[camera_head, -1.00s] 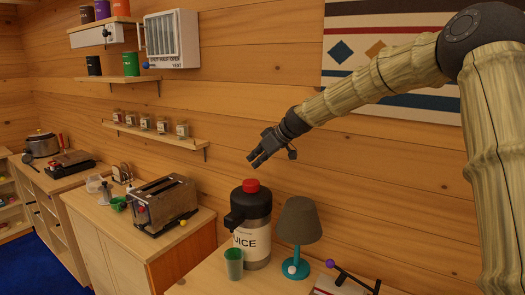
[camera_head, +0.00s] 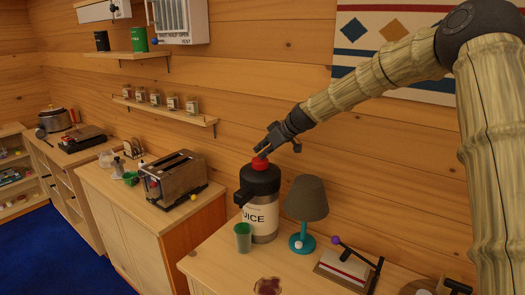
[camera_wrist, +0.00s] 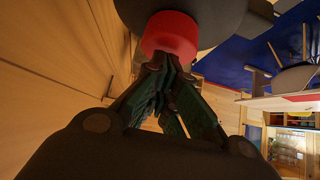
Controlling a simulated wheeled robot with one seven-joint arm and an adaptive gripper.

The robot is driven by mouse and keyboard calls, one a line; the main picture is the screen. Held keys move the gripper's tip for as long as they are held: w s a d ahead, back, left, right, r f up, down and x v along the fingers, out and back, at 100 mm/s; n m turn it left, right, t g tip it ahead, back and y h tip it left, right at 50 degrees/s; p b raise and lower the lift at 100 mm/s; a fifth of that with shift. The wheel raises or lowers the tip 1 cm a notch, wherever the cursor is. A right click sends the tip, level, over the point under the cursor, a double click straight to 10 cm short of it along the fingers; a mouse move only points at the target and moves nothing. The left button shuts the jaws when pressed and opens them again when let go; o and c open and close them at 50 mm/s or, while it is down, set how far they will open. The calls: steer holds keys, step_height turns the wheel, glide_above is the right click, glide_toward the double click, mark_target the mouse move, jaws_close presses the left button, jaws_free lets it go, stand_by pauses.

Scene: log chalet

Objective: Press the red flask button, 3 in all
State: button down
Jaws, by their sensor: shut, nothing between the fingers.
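The juice flask (camera_head: 262,212) stands upright on the wooden counter, with a black top and a pale label reading "UICE". Its red button (camera_head: 260,163) is on top. My gripper (camera_head: 262,153) is shut and empty, with its fingertips right at the red button. In the wrist view the shut fingers (camera_wrist: 170,60) meet the edge of the red button (camera_wrist: 169,36), with the dark flask top (camera_wrist: 195,12) beyond it. They look to be touching, but I cannot tell whether the button is pushed down. A green cup (camera_head: 243,238) stands under the flask's spout.
A teal lamp with a brown shade (camera_head: 306,200) stands close right of the flask. A lever device with a purple knob (camera_head: 345,268) is further right. A toaster (camera_head: 174,178) sits on the left cabinet. A jar shelf (camera_head: 165,115) is on the wall.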

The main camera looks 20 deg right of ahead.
steer(key=shift+s+f+b, duration=0.1)
steer(key=shift+f+b, duration=1.1)
steer(key=shift+f, duration=0.05)
step_height(320, 180, up, 5)
steer(key=shift+f+p, duration=0.2)
steer(key=shift+p, duration=0.75)
steer(key=b+v, duration=0.4)
steer(key=v, duration=0.5)
steer(key=shift+s+d+r, duration=0.15)
steer(key=shift+s+r, duration=0.05)
